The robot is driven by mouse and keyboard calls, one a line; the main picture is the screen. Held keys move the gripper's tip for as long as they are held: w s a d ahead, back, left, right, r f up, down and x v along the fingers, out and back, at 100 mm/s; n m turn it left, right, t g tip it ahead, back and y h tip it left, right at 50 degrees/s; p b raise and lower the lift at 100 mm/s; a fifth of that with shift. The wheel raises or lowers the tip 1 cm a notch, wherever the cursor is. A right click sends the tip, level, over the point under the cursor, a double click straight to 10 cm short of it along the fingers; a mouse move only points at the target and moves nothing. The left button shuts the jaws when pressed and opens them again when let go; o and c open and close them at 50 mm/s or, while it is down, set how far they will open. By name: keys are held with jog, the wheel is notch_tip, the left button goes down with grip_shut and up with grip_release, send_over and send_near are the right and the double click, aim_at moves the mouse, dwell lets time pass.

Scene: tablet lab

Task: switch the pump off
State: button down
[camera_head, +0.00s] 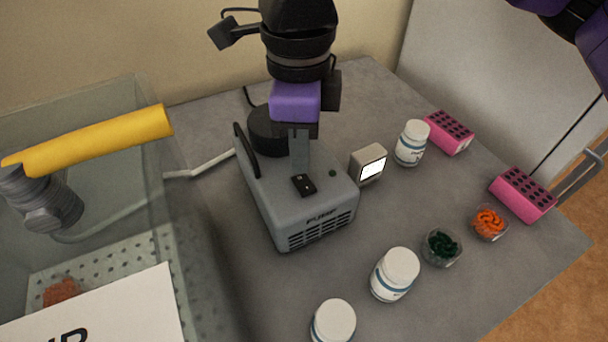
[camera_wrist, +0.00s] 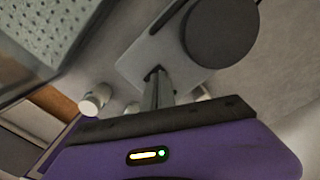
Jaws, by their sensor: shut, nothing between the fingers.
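My gripper (camera_head: 300,168) is shut and empty, pointing down over the pump top just behind the switch. I cannot tell whether the tips touch it. In the wrist view the closed fingers (camera_wrist: 154,75) reach the pump's pale top (camera_wrist: 150,48); they largely hide the switch there.
A small device with a lit screen (camera_head: 368,163) stands right of the pump. White bottles (camera_head: 397,272), pill dishes (camera_head: 441,247) and pink racks (camera_head: 523,194) stand on the right. A dark handle (camera_head: 246,150) rises at the pump's left. A clear tank with a yellow roll (camera_head: 95,140) is left.

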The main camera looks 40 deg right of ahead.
aim_at(300, 178)
notch_tip(300, 178, up, 5)
jog(key=shift+f+p, duration=0.15)
jog(key=shift+p, duration=0.75)
